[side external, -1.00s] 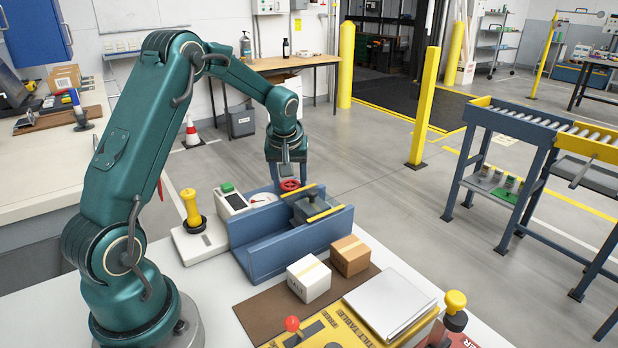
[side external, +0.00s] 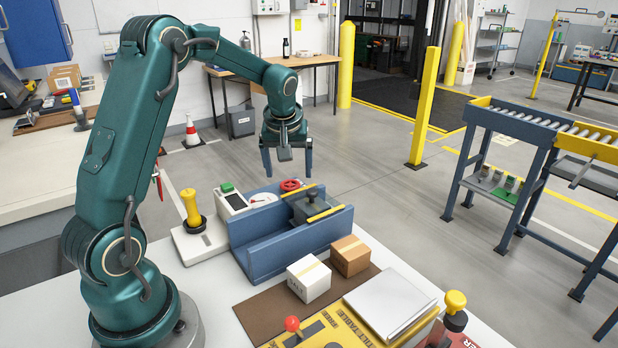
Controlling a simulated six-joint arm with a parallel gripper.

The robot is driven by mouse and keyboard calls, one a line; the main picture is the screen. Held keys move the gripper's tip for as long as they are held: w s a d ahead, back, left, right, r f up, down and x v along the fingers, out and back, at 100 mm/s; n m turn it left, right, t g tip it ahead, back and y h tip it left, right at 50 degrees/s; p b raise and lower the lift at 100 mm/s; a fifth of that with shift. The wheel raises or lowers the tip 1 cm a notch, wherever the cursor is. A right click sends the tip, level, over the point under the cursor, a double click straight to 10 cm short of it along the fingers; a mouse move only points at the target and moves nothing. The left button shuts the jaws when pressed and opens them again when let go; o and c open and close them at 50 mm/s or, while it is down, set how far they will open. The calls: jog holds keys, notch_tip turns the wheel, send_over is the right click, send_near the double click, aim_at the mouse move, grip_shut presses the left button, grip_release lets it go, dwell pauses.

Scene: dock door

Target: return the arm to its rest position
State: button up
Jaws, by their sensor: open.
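My gripper (side external: 288,166) hangs from my green arm in the upper middle of the side external view. A red handwheel (side external: 290,185) shows just below the fingers, at the back of the fixture. A grey block (side external: 313,210) sits inside the channel between yellow-edged strips.
A yellow-knobbed lever (side external: 191,207) and a device with a green button (side external: 231,198) stand left of the fixture. White (side external: 309,279) and brown (side external: 350,255) boxes sit in front on a brown mat. A red-knobbed lever (side external: 292,324) is nearer. The air around my gripper is free.

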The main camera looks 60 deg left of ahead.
jog(key=shift+s+d+r, duration=0.1)
jog(key=shift+d+r, duration=0.05)
jog(key=shift+r, duration=0.35)
jog(key=s+d+r+m+t, duration=0.3)
jog(key=d+r, duration=0.6)
jog(key=d, duration=0.1)
jog(key=s+d+f+m+h, duration=0.2)
jog(key=s+d+m, duration=0.2)
jog(key=s, duration=0.3)
jog(key=s+d+f+m+h, duration=0.1)
jog(key=s+d+m, duration=0.2)
jog(key=s+d, duration=0.3)
jog(key=shift+s+f+m+h, duration=0.4)
jog(key=shift+s, duration=0.5)
